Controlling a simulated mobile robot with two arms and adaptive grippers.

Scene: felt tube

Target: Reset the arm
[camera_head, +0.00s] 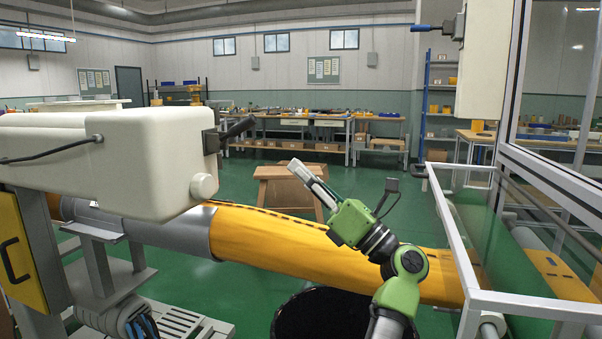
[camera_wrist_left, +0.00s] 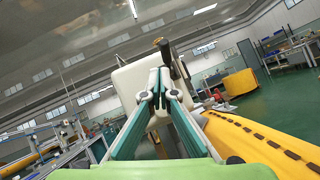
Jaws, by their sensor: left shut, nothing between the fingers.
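My left gripper (camera_head: 296,164) is shut and empty. It is held in the air in front of the yellow felt tube (camera_head: 275,240), pointing up and to the left, on my green and black arm. In the left wrist view its two fingers meet at the tips (camera_wrist_left: 160,74). The tube runs across the head view behind the arm, and part of it is hidden by the arm. It also shows at the right in the left wrist view (camera_wrist_left: 262,145). My right gripper is not in view.
A large cream machine housing (camera_head: 100,160) stands close at the left, with a grey sleeve (camera_head: 185,232) around the tube below it. A metal-framed clear guard (camera_head: 525,245) stands at the right. A wooden stand (camera_head: 290,185) and workbenches (camera_head: 300,122) are behind. Green floor between is open.

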